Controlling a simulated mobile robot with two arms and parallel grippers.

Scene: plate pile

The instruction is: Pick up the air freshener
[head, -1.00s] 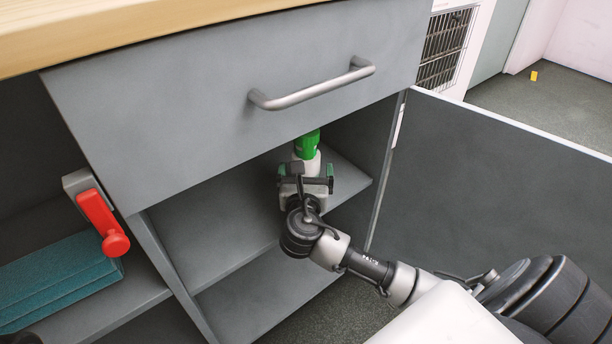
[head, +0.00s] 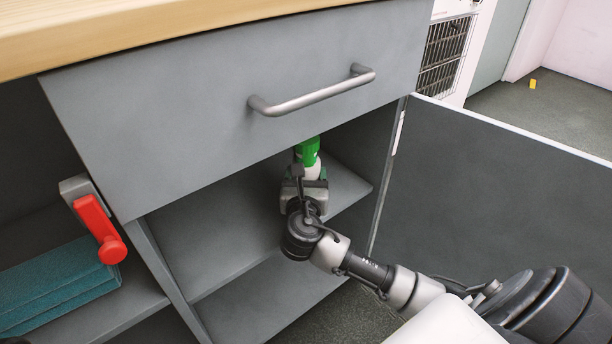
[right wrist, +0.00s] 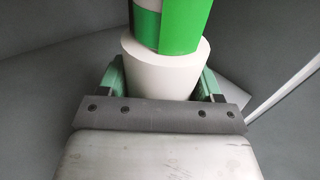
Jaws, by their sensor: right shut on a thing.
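The air freshener (head: 308,152) is a white bottle with a green upper part. It stands upright on the cabinet's upper shelf, under the drawer; the drawer front hides its top. My right gripper (head: 307,183) is at its lower white body, with the jaws shut on it. In the right wrist view the air freshener (right wrist: 163,62) sits between the two green fingers of my right gripper (right wrist: 162,82), one on each side. My left gripper is not in view.
The closed drawer (head: 230,110) with its metal handle (head: 312,92) hangs just above. The open cabinet door (head: 490,185) stands to the right. A red-handled item (head: 97,222) and teal slabs (head: 55,285) are in the left compartment.

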